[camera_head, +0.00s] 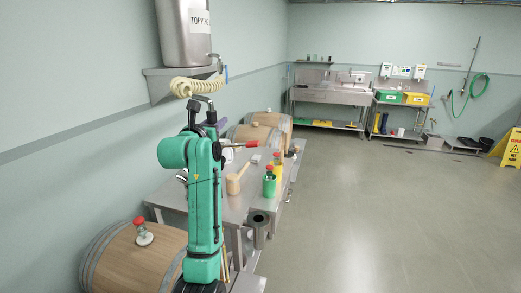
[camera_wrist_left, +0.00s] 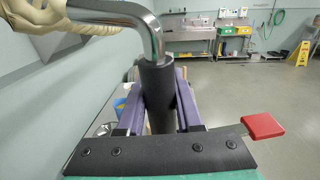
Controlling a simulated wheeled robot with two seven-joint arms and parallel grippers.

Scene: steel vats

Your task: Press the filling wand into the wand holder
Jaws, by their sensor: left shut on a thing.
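My left gripper (camera_head: 209,122) is raised above the steel table. Its purple fingers, seen in the left wrist view (camera_wrist_left: 160,90), are shut on the dark grip of the filling wand (camera_wrist_left: 157,75). The wand's bent steel tube (camera_wrist_left: 140,18) rises from the grip and joins a cream coiled hose (camera_head: 193,86). The wand's lower end is hidden behind my arm and gripper. A grey open-topped cylinder, which looks like the wand holder (camera_head: 259,231), hangs at the near edge of the table, below and to the right of the gripper, apart from it. My right gripper is not in view.
The steel table (camera_head: 232,207) holds a wooden mallet (camera_head: 237,180) and a green container (camera_head: 269,186). A barrel (camera_head: 135,258) with a red-topped fitting lies in front; other barrels are behind. A steel vat (camera_head: 186,32) stands on a wall shelf.

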